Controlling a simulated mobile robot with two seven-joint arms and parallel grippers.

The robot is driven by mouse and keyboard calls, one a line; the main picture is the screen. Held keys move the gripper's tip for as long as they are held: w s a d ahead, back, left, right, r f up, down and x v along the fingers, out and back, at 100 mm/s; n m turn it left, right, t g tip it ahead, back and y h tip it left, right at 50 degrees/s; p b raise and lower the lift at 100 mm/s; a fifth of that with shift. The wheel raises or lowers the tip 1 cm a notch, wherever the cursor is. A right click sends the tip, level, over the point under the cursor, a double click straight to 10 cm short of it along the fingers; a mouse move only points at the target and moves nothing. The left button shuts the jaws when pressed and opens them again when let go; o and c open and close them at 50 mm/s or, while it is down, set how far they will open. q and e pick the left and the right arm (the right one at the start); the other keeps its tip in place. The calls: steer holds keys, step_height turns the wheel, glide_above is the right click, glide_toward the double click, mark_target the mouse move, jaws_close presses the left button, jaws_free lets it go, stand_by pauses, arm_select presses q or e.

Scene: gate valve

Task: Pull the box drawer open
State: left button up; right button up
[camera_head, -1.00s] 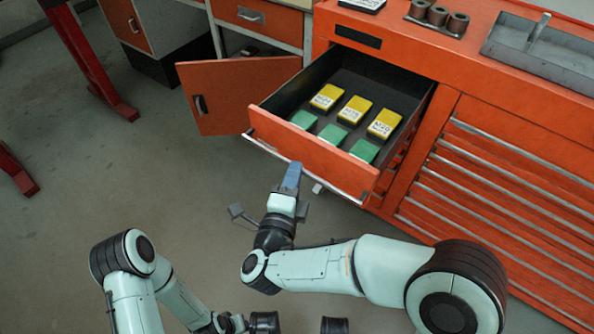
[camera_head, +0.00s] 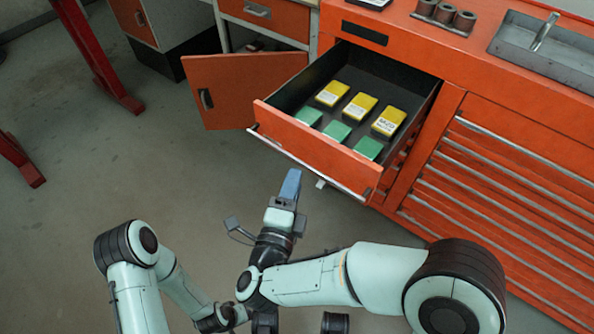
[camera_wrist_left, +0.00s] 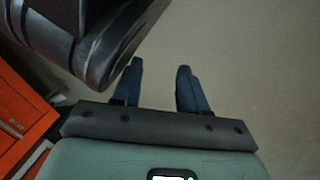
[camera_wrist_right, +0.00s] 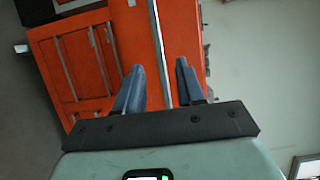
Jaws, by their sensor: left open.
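The box drawer (camera_head: 315,149) is an orange-fronted drawer of the orange cabinet, pulled well out. A metal strip (camera_head: 305,163) runs along the lower edge of its front. Inside it lie yellow boxes (camera_head: 361,106) at the back and green boxes (camera_head: 337,132) near the front. My right gripper (camera_head: 290,184) is just in front of the drawer, apart from it. In the right wrist view (camera_wrist_right: 158,78) its fingers stand apart with nothing between them, and a metal strip shows beyond. My left gripper (camera_wrist_left: 160,80) is open and empty over the floor; in the head view its fingers cannot be made out.
An orange cabinet door (camera_head: 238,90) hangs open left of the drawer. Shut drawers (camera_head: 495,185) fill the cabinet's right side. A grey tray (camera_head: 545,50) and several cylinders (camera_head: 442,15) stand on top. Red legs (camera_head: 95,55) stand at left. The floor (camera_head: 110,170) between is clear.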

arm_select(q)
steer(key=shift+w+d+r+t+p, duration=0.15)
steer(key=shift+w+r+t+p, duration=0.2)
steer(key=shift+w+r, duration=0.5)
arm_select(e)
steer(key=v, duration=0.9)
steer(key=shift+s, duration=0.15)
arm_select(q)
steer(key=shift+f, duration=0.1)
